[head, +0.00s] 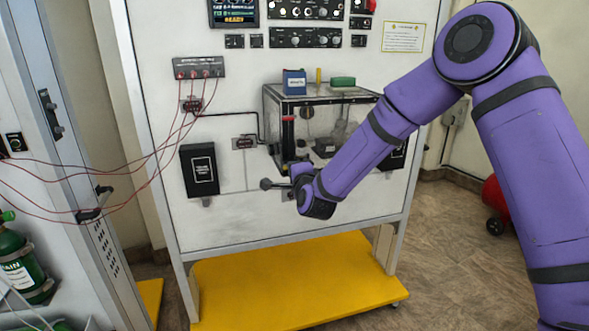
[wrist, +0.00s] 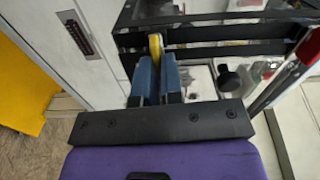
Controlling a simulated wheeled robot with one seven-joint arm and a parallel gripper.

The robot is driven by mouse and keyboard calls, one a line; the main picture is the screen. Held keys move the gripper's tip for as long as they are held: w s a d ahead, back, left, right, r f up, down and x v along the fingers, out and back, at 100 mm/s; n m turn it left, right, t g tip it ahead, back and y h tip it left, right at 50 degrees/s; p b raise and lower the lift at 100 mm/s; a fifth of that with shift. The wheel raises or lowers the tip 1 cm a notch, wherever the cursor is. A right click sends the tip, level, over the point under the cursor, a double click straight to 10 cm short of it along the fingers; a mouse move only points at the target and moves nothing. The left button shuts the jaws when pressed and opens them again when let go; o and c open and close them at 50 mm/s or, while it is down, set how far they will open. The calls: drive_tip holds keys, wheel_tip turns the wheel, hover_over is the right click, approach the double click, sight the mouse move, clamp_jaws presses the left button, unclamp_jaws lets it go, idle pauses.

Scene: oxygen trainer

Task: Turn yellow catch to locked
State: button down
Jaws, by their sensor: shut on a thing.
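The yellow catch (wrist: 155,44) shows in the wrist view as a small upright yellow piece between the tips of my gripper (wrist: 157,62). The two blue fingers are closed on it, one on each side. Its lower part is hidden between them. In the head view my gripper (head: 298,170) is at the front of the clear box (head: 276,100) on the white panel. The catch cannot be made out there, as my wrist and gripper cover that spot. Whether the catch stands at locked cannot be read.
A red-topped cylinder (head: 288,132) stands close to my gripper; a red-and-silver rod (wrist: 290,75) is right of the fingers in the wrist view. A blue box (head: 294,82) and a green block (head: 342,81) lie on the clear box. Red cables (head: 150,155) hang at left.

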drive_tip(key=shift+f+m, duration=0.15)
drive_tip(key=shift+m, duration=0.45)
drive_tip(key=c, duration=1.3)
unclamp_jaws()
drive_tip(key=shift+d, duration=0.1)
drive_tip(key=shift+o, duration=0.2)
drive_tip(key=v, duration=1)
drive_tip(key=shift+s, duration=0.4)
drive_tip(key=shift+d, duration=0.1)
